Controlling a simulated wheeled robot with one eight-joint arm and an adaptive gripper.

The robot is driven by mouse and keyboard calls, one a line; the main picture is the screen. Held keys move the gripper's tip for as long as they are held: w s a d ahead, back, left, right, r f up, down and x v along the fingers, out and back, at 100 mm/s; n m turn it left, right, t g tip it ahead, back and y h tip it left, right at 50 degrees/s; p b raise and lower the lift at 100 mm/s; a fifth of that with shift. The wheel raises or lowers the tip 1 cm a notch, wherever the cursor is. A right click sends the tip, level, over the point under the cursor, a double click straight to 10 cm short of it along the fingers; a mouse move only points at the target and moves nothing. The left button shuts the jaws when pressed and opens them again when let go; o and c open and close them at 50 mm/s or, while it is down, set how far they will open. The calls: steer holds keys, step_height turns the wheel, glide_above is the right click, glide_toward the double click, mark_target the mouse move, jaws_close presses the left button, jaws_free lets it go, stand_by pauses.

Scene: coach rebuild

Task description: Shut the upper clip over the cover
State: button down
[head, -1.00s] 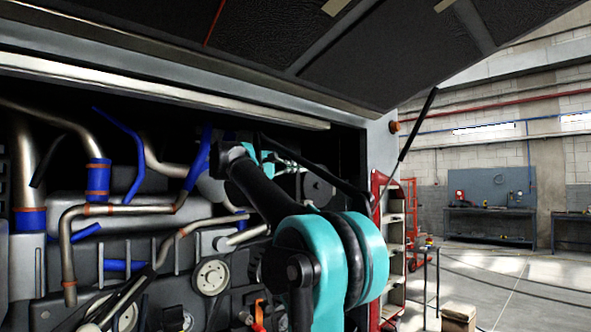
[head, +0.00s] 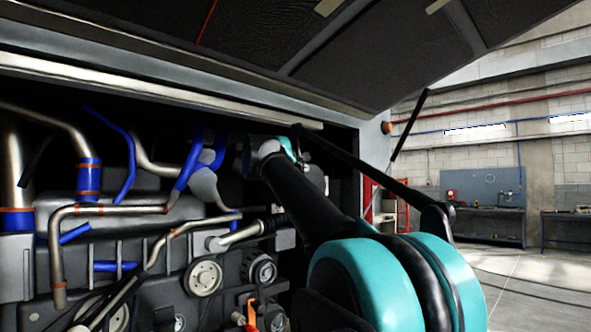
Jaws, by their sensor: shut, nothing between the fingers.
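My arm reaches into the open engine bay (head: 145,240) from the lower right, and its wrist is at the bay's right end. My gripper is hidden behind the arm, so its fingers do not show. A small part of a dark rounded housing (head: 313,174) shows just right of the wrist; I cannot tell whether it is the cover. I cannot make out the upper clip, and the arm hides most of that area.
Metal pipes with blue hoses (head: 88,178) and pulleys (head: 203,277) fill the bay left of my arm. The raised hatch (head: 370,55) hangs above, with its strut (head: 410,125) at the right. A workbench (head: 485,212) stands far off across open floor.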

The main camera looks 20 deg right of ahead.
steer(key=w+d+n+t+y, duration=0.1)
steer(key=d+n+t+y, duration=0.2)
steer(key=d, duration=0.3)
steer(key=shift+w+y, duration=0.2)
steer(key=shift+y, duration=0.3)
stand_by(0.3)
steer(key=shift+d, duration=0.1)
